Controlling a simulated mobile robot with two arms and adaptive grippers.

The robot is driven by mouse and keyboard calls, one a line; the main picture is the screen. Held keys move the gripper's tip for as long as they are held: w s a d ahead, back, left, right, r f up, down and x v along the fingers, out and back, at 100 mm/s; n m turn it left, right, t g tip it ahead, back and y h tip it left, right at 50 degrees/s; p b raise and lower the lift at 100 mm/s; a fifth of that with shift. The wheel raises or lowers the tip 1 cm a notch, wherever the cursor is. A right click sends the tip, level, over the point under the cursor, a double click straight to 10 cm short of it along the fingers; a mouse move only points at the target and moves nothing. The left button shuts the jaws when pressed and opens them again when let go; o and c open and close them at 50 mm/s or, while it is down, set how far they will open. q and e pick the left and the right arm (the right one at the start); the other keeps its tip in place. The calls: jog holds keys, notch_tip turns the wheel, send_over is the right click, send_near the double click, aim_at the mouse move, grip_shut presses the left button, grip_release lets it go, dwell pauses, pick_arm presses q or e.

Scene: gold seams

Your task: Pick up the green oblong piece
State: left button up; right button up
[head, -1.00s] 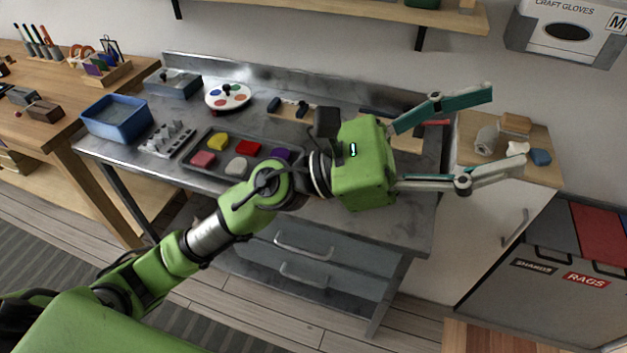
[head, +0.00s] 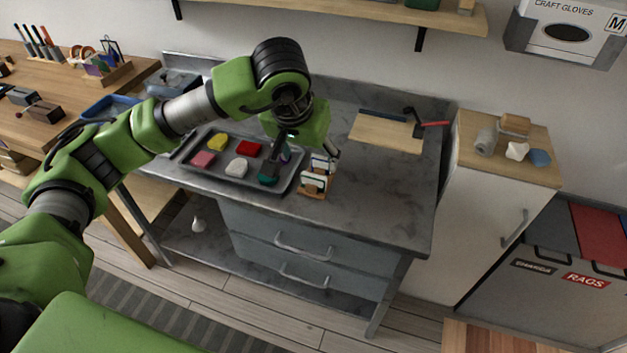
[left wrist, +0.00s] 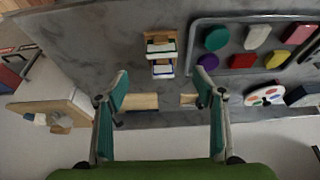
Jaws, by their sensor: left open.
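The green oblong piece (left wrist: 217,38) lies in the dark tray (left wrist: 193,32), at the end of a row beside a white piece (left wrist: 258,35). My left gripper (head: 300,165) is open over the bench, around the tray's right end. In the left wrist view its fingers (left wrist: 164,82) are spread and empty. The green piece is outside their gap, just beyond the right-hand fingertip. My right gripper does not show.
A small wooden rack (head: 314,186) with upright white plates stands right of the tray. The tray also holds pink (head: 202,159), yellow (head: 217,142), red (head: 248,149) and purple (left wrist: 213,61) pieces. A wooden board (head: 385,132) lies behind; the bench's right front is clear.

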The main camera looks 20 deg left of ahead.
aim_at(313, 176)
pick_arm(q)
jog(key=x, duration=0.6)
jog(key=shift+f+p, duration=0.25)
jog(key=shift+p, duration=0.05)
jog(key=p+x, duration=0.1)
jog(key=x, duration=0.3)
jog(key=shift+a+f, duration=0.1)
jog(key=shift+a, duration=0.05)
jog(key=shift+w+f, duration=0.3)
jog(key=shift+f, duration=0.2)
jog(key=c, duration=1.2)
